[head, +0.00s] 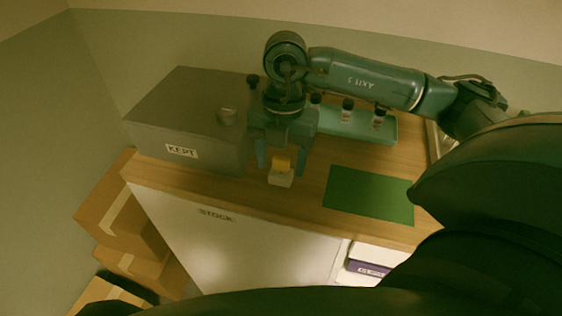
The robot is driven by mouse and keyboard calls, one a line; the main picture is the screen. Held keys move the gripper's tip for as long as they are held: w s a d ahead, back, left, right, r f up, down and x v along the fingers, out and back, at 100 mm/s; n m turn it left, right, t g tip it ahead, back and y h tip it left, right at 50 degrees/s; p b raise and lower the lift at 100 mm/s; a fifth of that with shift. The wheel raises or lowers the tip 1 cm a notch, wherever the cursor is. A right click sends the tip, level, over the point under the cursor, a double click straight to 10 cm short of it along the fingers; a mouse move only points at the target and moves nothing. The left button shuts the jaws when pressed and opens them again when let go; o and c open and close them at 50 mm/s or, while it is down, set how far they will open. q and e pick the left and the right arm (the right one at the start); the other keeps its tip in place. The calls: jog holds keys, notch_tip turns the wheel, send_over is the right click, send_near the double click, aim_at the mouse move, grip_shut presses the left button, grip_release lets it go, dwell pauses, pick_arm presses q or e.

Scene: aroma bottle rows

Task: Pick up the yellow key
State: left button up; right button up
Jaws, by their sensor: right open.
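A small yellow block (283,162), which looks like the yellow key, rests on a pale cream block (281,178) on the wooden table. My right gripper (281,168) points down over it, with one finger on each side of the yellow piece. The jaws are open. Whether a finger touches the yellow piece cannot be told. The underside of the palm hides its top from clear view. My left gripper does not show in the head view.
A grey box labelled KEPT (163,125) stands on the left. A pale green tray (352,127) with several dark-capped bottles is behind the gripper. A flat green mat (369,194) lies right of it. The wooden table's (220,187) front edge is close to the gripper.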

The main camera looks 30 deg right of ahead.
aim_at(281, 158)
jog(key=c, duration=1.1)
jog(key=shift+r, duration=0.1)
notch_tip(281, 158, up, 10)
jog(key=shift+f, duration=0.1)
